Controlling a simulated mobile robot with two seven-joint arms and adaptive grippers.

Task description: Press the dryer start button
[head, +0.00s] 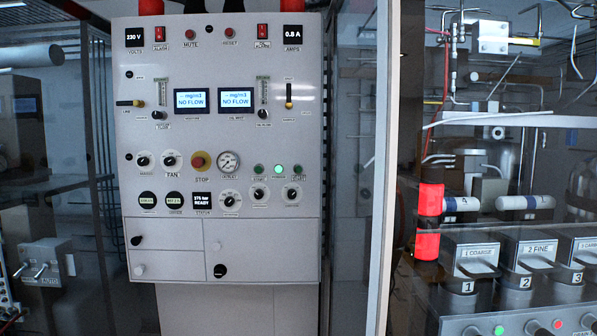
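A white control panel (222,205) stands upright at the left centre in the head view. A row of small round green buttons sits right of its middle: a left one (258,170), a brightly lit middle one (278,170) and a right one (297,170). Their labels are too small to read surely, so I cannot tell which is the dryer start. Neither of my grippers shows in this view.
Two screens reading NO FLOW (191,104) sit above the buttons. A pale vertical frame post (383,168) stands right of the panel. Beyond it are numbered blocks (468,262), a red cylinder (428,222) and a lower strip with a green button (499,330).

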